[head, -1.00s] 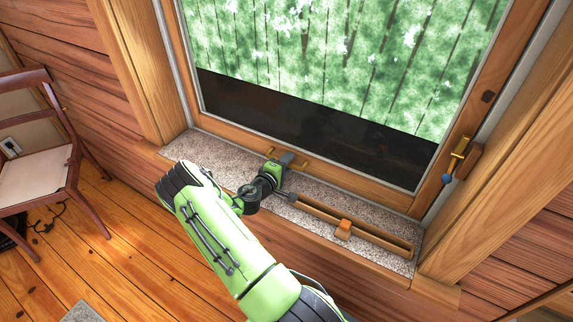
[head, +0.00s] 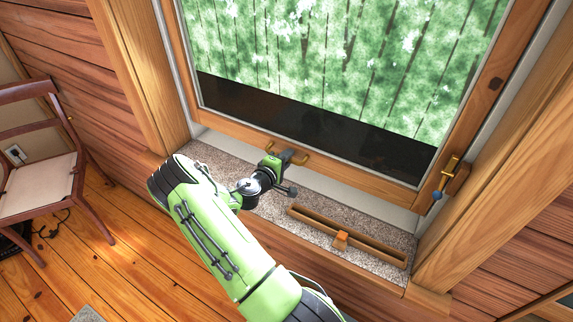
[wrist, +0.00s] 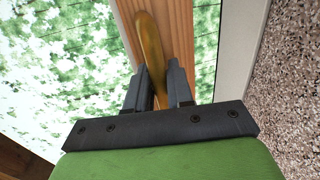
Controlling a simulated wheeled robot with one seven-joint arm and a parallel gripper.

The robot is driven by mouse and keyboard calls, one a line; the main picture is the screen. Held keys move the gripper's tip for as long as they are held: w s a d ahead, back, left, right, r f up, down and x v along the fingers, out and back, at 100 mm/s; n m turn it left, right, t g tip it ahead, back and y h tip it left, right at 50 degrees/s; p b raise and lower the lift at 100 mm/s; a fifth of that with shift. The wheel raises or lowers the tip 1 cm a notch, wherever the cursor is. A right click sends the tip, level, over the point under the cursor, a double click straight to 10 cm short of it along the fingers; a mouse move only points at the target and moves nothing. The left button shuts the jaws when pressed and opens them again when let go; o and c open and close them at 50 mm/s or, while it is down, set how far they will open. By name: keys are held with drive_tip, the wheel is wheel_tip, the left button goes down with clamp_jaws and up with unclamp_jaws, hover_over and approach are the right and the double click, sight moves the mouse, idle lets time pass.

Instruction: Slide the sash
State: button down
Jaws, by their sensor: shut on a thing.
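The sash is a wood-framed window pane; its bottom rail (head: 362,183) stands a little above the sill, with a pale strip showing beneath it. A brass handle (head: 302,159) is on the bottom rail, and it also shows in the wrist view (wrist: 149,50). My gripper (head: 289,155) is at the middle of this handle, with its fingers shut on it. In the wrist view the dark fingers (wrist: 160,80) sit on both sides of the handle's near part. The exact contact is partly hidden by the fingers.
A speckled stone sill (head: 228,160) runs below the sash. A chair (head: 40,175) stands at left.

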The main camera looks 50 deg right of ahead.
drive_tip(key=shift+r, duration=0.9)
drive_tip(key=shift+f, duration=0.2)
drive_tip(key=c, duration=1.2)
unclamp_jaws()
drive_tip(key=shift+f, duration=0.15)
drive_tip(key=shift+o, duration=0.2)
drive_tip(key=shift+a, duration=0.1)
drive_tip(key=p+v, duration=0.1)
drive_tip(key=v, duration=1.4)
drive_tip(key=shift+a, duration=0.3)
